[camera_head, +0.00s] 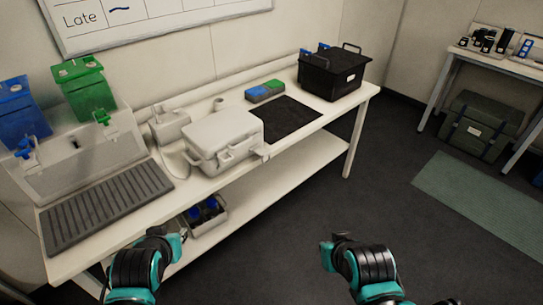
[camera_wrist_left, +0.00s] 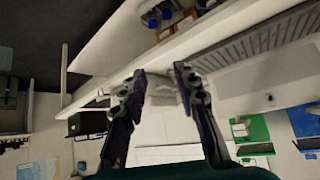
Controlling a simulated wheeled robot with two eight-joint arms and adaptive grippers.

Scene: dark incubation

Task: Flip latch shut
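A pale grey case (camera_head: 222,132) with its lid down stands on the white bench in the head view. Small latch hardware (camera_head: 225,157) shows on its front side, but it is too small to tell whether a latch is open or shut. My left gripper (camera_head: 166,235) is in front of the bench, low and apart from the case. In the left wrist view its two fingers (camera_wrist_left: 160,78) are spread, with nothing held between them. My right gripper (camera_head: 335,244) is over the floor, right of the bench; its fingers are not clear.
A black crate (camera_head: 332,77), a dark mat (camera_head: 290,121) and a green-blue box (camera_head: 265,91) are on the bench to the right. A grooved drain tray (camera_head: 107,207) is at left. A bin (camera_head: 205,216) sits on the lower shelf. Floor at right front is clear.

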